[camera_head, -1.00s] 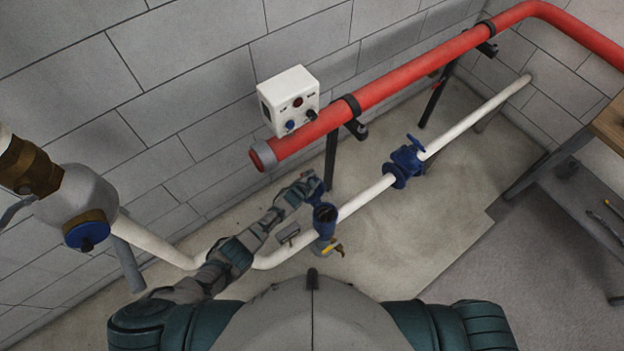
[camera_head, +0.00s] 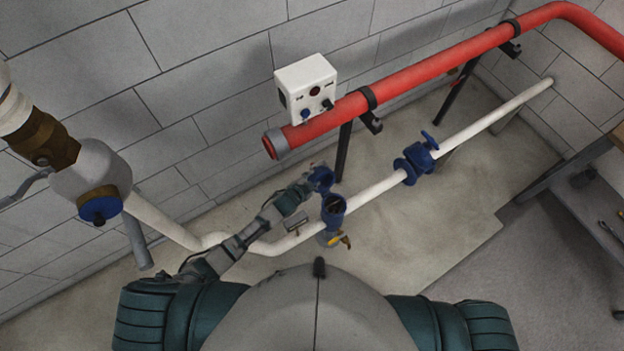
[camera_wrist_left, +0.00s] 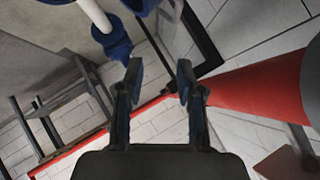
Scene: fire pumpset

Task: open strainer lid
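The blue strainer (camera_head: 333,212) stands on the white pipe, with a dark opening showing at its top. A blue round piece that looks like its lid (camera_head: 321,179) stands tilted up at the wall side of the opening, apparently swung back. My left gripper (camera_head: 311,181) is right beside this piece, on its left; in the head view I cannot tell whether they touch. In the left wrist view, my left gripper (camera_wrist_left: 160,82) has its two fingers apart with nothing between them. A blue part, cut off at the top edge, lies beyond the fingers. My right gripper is not in view.
A red pipe (camera_head: 420,72) on black supports runs above, with a white control box (camera_head: 306,88) near its end. A blue valve (camera_head: 416,162) sits farther right on the white pipe. A large grey fitting with a blue cap (camera_head: 98,207) is at left.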

